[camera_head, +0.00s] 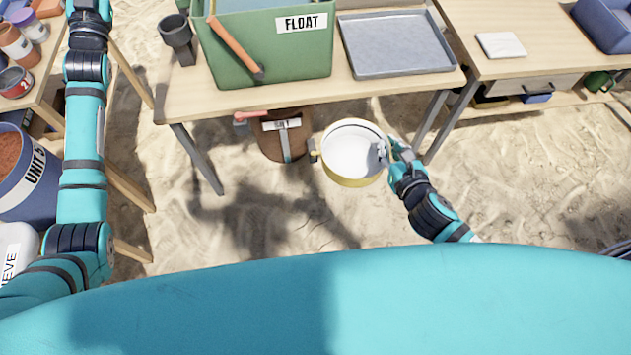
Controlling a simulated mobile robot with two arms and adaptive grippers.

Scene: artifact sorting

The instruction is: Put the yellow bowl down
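The yellow bowl (346,180), round with a pale interior, is in front of the table's front edge, right of centre in the head view. My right gripper (385,152) is at the bowl's right rim and appears shut on it. The bowl looks roughly level and seems to be off the ground, over the sand. A small dark and yellow part sticks out at the bowl's left side. My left arm runs up the left side of the picture, and its gripper is outside the frame.
The wooden table (190,100) holds a green FLOAT bin (275,60), a grey tray (395,45) and a dark cup (178,40). A second table (520,60) stands at right. A brown round item (270,145) lies beneath. A blue UNIT-5 bucket (40,190) is at left.

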